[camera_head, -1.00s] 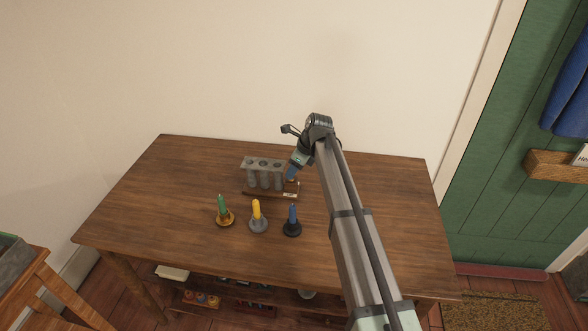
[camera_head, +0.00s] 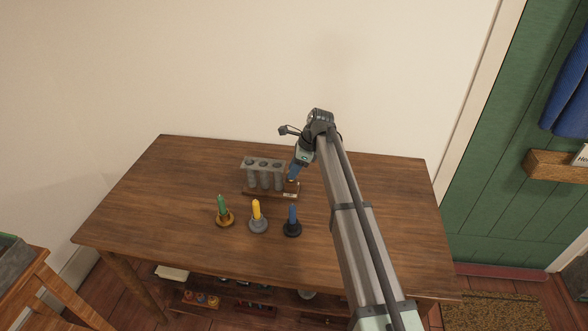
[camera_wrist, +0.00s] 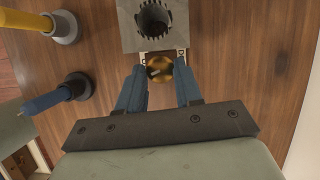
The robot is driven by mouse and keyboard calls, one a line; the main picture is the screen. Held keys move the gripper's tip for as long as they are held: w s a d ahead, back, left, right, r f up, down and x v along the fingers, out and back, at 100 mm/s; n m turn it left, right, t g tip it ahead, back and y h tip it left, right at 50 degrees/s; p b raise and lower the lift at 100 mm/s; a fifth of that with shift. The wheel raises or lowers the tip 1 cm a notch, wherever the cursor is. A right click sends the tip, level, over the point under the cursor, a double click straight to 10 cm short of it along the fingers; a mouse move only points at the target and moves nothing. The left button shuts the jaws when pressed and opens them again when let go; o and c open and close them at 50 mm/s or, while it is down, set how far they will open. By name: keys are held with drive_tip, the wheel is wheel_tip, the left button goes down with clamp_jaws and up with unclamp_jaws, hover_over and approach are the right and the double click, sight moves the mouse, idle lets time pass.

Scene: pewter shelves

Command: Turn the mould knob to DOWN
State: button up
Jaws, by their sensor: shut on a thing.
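The grey candle mould (camera_head: 250,164) with several tubes stands on a wooden base near the back middle of the table. In the wrist view the end of the mould (camera_wrist: 132,40) shows at the top, with one round toothed opening. The brass mould knob (camera_wrist: 160,67) sits just below it, between the blue fingertips of my gripper (camera_wrist: 159,76). My gripper is shut on the knob. A dark mark shows on the knob's left part; I cannot read its setting. In the head view my gripper (camera_head: 293,172) is at the mould's right end and hides the knob.
In front of the mould stand a green candle (camera_head: 222,204), a yellow candle (camera_head: 256,209) and a blue candle (camera_head: 292,214) in holders. A small pale label (camera_head: 290,195) is at the base's right end. The table's (camera_head: 390,200) right side is clear beyond my arm.

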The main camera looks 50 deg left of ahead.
drive_tip(key=shift+w+a+n+g+h, duration=0.1)
drive_tip(key=shift+n+g+h, duration=0.15)
drive_tip(key=shift+n, duration=0.7)
drive_tip(key=shift+a+n+g+h, duration=0.15)
drive_tip(key=shift+n+h, duration=0.2)
drive_tip(key=shift+n, duration=0.6)
drive_tip(key=shift+d, duration=0.1)
drive_tip(key=o, duration=1)
drive_tip(key=shift+o, duration=0.2)
drive_tip(key=v, duration=1.4)
drive_tip(key=shift+f, duration=0.1)
